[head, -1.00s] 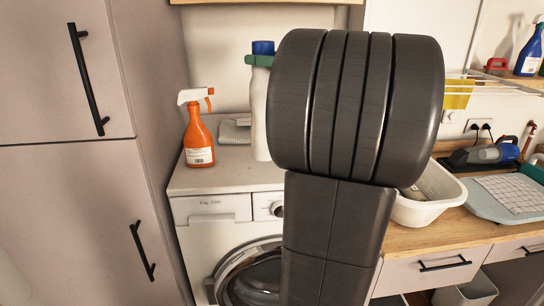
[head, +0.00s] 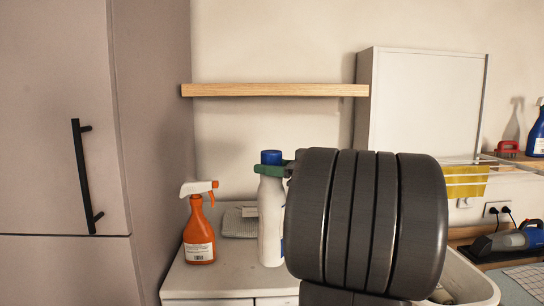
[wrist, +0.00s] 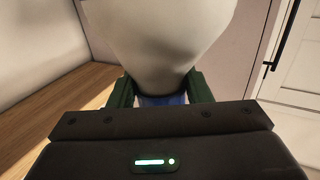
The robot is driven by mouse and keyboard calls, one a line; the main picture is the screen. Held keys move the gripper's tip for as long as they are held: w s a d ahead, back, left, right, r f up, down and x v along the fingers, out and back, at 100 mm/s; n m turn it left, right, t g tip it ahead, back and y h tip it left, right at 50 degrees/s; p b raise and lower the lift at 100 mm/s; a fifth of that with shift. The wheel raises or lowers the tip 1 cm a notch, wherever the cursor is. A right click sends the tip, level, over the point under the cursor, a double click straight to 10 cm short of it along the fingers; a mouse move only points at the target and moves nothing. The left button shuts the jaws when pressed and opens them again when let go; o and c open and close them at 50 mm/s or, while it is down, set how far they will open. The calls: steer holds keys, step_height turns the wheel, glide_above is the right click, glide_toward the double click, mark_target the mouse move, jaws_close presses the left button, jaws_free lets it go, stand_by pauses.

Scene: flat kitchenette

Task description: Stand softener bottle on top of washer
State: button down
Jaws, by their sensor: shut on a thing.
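The softener bottle (head: 271,222) is white with a blue cap and stands upright at the washer top (head: 215,281) in the head view. My gripper (head: 269,170) is shut on its neck, with a green finger showing just below the cap. The dark arm hides the bottle's right side. I cannot tell whether its base touches the washer top. In the wrist view, the white bottle body (wrist: 160,35) fills the upper middle, between the green fingers of my gripper (wrist: 162,88), with the blue cap below.
An orange spray bottle (head: 199,236) stands left of the softener bottle, and a folded grey cloth (head: 238,222) lies behind. A wooden shelf (head: 275,90) hangs above. A tall cabinet (head: 60,130) borders the left. A white basin (head: 470,285) sits at right.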

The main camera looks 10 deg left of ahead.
mark_target(273, 182)
steer(key=shift+f, duration=1.95)
steer(key=c, duration=0.7)
jaws_free()
steer(key=shift+c, duration=0.2)
steer(key=shift+d, duration=0.15)
steer(key=s+d+b, duration=0.1)
steer(key=s+d, duration=0.1)
steer(key=d, duration=0.9)
steer(key=shift+s+d+b, duration=0.2)
steer(key=shift+d+b, duration=0.1)
steer(key=shift+b, duration=0.1)
